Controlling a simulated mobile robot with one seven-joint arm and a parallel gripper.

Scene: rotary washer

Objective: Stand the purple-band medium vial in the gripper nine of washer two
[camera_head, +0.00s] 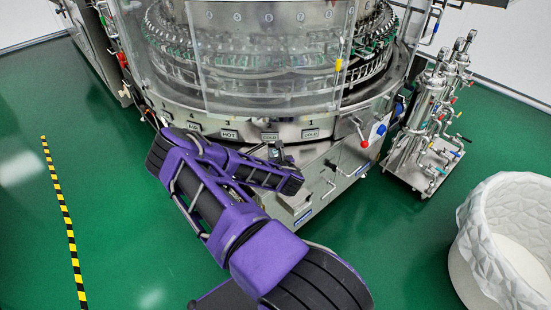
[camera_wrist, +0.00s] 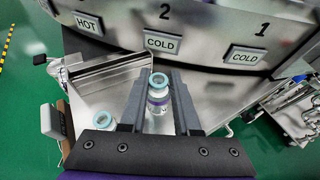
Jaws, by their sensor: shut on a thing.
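My gripper (camera_wrist: 160,84) is shut on a clear vial (camera_wrist: 157,102) with a teal ring at its top, held between the two grey fingers. A small dark purplish mark shows on the vial; the rest of it is hard to make out. In the head view my gripper (camera_head: 278,153) is small and partly hidden by my purple arm, in front of the washer's lower front. The rotary washer (camera_head: 229,134) stands behind, with a ring of grippers (camera_head: 377,55) behind clear guards. I cannot tell which one is number nine. Plate 2, marked COLD (camera_wrist: 164,43), is just beyond the fingertips.
A second teal-ringed vial (camera_wrist: 101,121) is at lower left beside my gripper, near a metal tray-like surface (camera_wrist: 104,76). Plates HOT (camera_wrist: 88,23) and COLD 1 (camera_wrist: 245,55) line the washer front. A piped steel unit (camera_head: 425,125) and white round bin (camera_head: 480,250) stand right.

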